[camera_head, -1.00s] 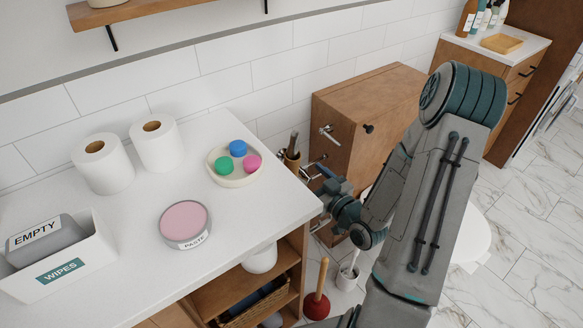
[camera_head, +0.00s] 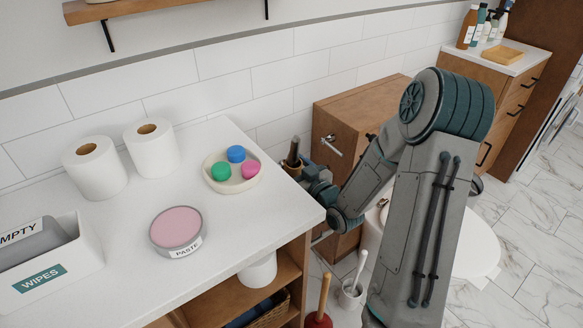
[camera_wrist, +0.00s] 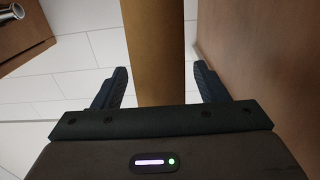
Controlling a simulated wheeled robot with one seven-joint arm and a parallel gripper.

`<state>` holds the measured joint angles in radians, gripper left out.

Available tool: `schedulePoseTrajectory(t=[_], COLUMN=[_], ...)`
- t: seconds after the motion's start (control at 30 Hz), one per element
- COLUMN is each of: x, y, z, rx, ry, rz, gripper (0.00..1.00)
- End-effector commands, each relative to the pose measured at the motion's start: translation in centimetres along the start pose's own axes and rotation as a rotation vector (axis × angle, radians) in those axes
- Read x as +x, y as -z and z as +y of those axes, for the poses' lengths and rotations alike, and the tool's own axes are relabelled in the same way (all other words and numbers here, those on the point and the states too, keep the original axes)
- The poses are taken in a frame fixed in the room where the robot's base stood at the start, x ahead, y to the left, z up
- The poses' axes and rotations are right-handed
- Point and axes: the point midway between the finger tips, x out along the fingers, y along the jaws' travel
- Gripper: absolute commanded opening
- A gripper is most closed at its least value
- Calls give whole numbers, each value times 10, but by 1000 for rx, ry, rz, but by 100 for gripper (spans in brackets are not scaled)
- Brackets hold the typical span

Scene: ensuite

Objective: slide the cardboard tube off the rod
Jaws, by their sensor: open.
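The brown cardboard tube (camera_wrist: 155,45) runs lengthwise through the middle of the wrist view, from the top edge down to the gripper's palm. My gripper (camera_wrist: 161,70) is open, with one finger on each side of the tube. Gaps show between both fingers and the tube, so it is not clamped. In the head view my gripper (camera_head: 307,172) is small and partly hidden by its own wrist, just beyond the counter's right edge. A brownish piece with a dark upright end shows beside it, too small to name surely. I cannot make out the rod inside the tube.
The white counter (camera_head: 120,265) holds toilet rolls (camera_head: 152,150), a tray (camera_head: 233,184) of coloured caps, a paste tin (camera_head: 177,229) and a wipes box (camera_head: 75,262). A wooden cabinet (camera_head: 352,115) stands close behind my gripper. A plunger (camera_head: 322,300) and toilet brush (camera_head: 355,285) stand below.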

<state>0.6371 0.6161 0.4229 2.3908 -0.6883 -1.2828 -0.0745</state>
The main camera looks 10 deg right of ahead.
Motion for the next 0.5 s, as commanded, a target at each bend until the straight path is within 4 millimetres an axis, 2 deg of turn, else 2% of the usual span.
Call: schedulePoseTrajectory(t=[0.17,0.2,0.37,0.5], x=[0,0,0,0], y=[0,0,0,0], z=[0,0,0,0], rx=[0,0,0,0], ry=[0,0,0,0], rz=[0,0,0,0], gripper=[67,64,20,19])
